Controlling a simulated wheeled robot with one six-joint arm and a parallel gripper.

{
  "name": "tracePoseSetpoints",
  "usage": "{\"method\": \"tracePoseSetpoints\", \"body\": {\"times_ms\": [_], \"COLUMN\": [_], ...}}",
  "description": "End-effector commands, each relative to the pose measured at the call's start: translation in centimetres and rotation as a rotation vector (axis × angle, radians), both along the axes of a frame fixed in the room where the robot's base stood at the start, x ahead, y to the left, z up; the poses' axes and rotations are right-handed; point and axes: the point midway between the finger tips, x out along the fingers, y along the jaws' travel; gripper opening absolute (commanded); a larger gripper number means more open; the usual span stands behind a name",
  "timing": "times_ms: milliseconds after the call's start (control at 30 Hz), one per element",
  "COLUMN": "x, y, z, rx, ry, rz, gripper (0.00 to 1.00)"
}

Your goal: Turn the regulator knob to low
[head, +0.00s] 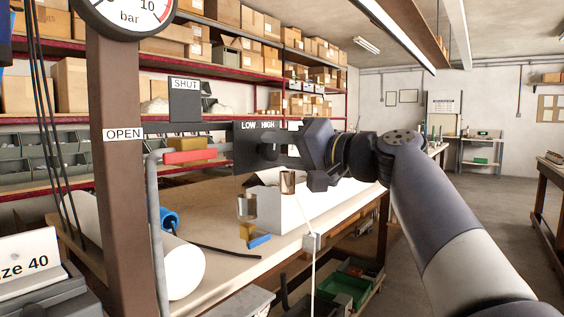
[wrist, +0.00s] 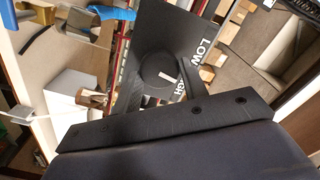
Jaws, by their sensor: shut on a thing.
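The regulator's dark plate (head: 247,133) carries the words LOW and HIGH in the head view. Its dark round knob (head: 270,152) sits below the words. In the wrist view the plate (wrist: 180,25) is tilted, and the knob (wrist: 150,72) shows a short white mark. HIGH is partly hidden there by my gripper. My gripper (head: 288,150) reaches in from the right and is shut on the knob. Its fingertips are dark against the dark plate and hard to make out.
A workbench (head: 215,235) runs below, with a white box (head: 282,205), a white roll (head: 183,268) and a blue part on it. A brown post (head: 122,190) with a gauge stands at left. A red-handled grey pipe (head: 155,230) is near it.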

Motion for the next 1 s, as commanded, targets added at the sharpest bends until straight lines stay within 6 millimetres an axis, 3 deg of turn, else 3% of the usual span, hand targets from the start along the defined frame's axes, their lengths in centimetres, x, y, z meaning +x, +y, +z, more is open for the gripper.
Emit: {"method": "tracePoseSetpoints", "body": {"times_ms": [333, 900, 933, 1000], "x": [0.03, 0.03, 0.03, 0.02], "y": [0.04, 0.04, 0.04, 0.03], "z": [-0.27, -0.18, -0.18, -0.16], "rx": [-0.097, -0.119, -0.119, -0.118], "ry": [-0.118, -0.143, -0.143, -0.143], "rz": [0.002, 0.002, 0.002, 0.001], "gripper": [0.18, 0.18, 0.42, 0.48]}}
